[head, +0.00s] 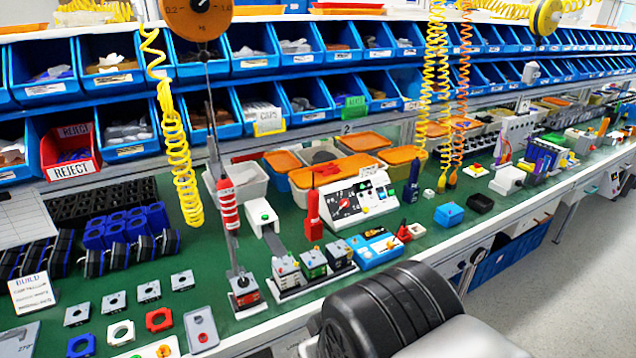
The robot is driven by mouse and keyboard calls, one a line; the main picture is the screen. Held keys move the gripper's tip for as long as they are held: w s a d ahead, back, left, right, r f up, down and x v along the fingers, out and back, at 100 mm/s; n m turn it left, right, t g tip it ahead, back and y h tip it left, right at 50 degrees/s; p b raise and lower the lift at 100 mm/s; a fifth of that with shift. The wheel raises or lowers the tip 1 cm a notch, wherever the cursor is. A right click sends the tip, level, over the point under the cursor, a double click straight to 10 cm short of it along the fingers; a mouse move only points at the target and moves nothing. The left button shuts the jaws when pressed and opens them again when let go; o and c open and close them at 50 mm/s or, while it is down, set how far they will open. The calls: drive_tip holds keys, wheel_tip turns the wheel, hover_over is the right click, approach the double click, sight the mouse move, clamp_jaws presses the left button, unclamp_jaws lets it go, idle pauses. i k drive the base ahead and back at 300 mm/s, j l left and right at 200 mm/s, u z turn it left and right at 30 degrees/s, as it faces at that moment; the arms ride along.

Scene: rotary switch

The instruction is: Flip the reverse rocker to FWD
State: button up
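A white control box (355,201) stands on the green bench mat near the middle of the head view. Its sloped face carries a dial with a red knob (344,204) and markings around it. Several small coloured controls sit to the right of the dial. The reverse rocker and its FWD marking are too small to make out, so I cannot tell its position. My gripper is not in view. Only a black and grey part of my arm shows at the bottom, in front of the bench edge and apart from the box.
A red hand tool (313,215) stands upright just left of the box. Orange-lidded bins (335,172) stand behind. Coiled yellow hoses (178,150) and a red hanging tool (228,205) hang over the bench.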

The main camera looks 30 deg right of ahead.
sight(380, 189)
drive_tip(key=i+l, duration=0.2)
drive_tip(key=i, duration=0.15)
drive_tip(key=i+l+z, duration=0.1)
drive_tip(key=i, duration=0.3)
drive_tip(key=i+l, duration=0.25)
drive_tip(key=i+z, duration=0.05)
drive_tip(key=i, duration=0.05)
